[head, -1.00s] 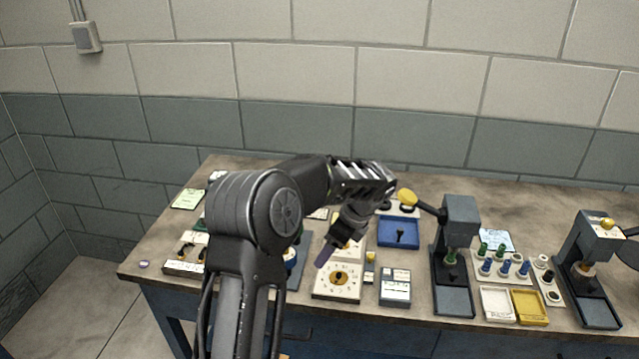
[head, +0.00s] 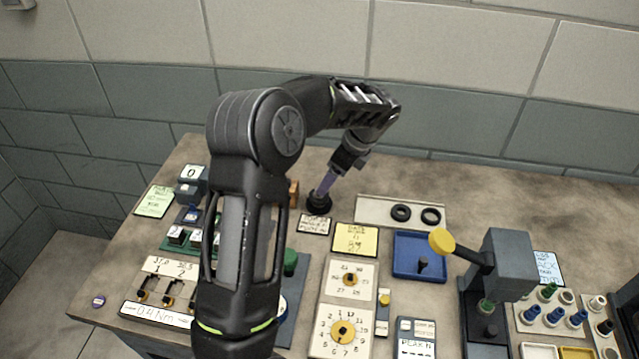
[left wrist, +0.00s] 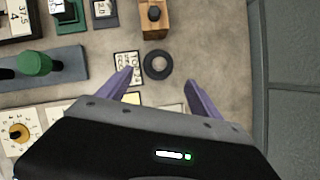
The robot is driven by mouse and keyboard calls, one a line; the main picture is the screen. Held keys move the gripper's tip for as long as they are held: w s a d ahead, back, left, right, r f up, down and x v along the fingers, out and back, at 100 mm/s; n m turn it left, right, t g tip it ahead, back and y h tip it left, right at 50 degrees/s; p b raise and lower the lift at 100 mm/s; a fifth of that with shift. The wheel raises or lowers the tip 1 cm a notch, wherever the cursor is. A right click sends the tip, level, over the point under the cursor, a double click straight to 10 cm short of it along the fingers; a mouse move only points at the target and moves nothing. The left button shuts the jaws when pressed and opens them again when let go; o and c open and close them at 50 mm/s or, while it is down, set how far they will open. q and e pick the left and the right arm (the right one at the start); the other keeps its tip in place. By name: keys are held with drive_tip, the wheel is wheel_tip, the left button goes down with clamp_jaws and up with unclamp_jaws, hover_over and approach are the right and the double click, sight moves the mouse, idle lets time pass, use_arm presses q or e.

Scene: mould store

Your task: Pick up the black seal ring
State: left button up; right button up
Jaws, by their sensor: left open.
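A black seal ring (head: 318,208) lies on the bench behind a small white lettered card (head: 314,225), partly hidden by my gripper in the head view. In the left wrist view the ring (left wrist: 169,67) lies flat, its hole visible, beside the card (left wrist: 126,64). My left gripper (head: 324,190) points down above the ring. Its purple fingers are open, one toward each side of the ring in the left wrist view (left wrist: 159,78), with nothing between them gripped. Whether the fingers touch the ring cannot be told. My right gripper is not in view.
Two more black rings (head: 401,205) lie on a pale tray (head: 370,210) to the right. A wooden block (left wrist: 155,24) stands close to the ring. A blue tray (head: 405,268), dial boards (head: 352,302) and a press (head: 500,265) stand nearer. The bench behind is bare.

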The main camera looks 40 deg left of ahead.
use_arm(q)
drive_tip(key=shift+x, duration=1.2)
drive_tip(key=shift+s, duration=0.2)
drive_tip(key=shift+x, duration=2.6)
drive_tip(key=c, duration=1.6)
drive_tip(key=shift+o, duration=0.2)
wheel_tip(320, 180, up, 10)
drive_tip(key=shift+r, duration=0.1)
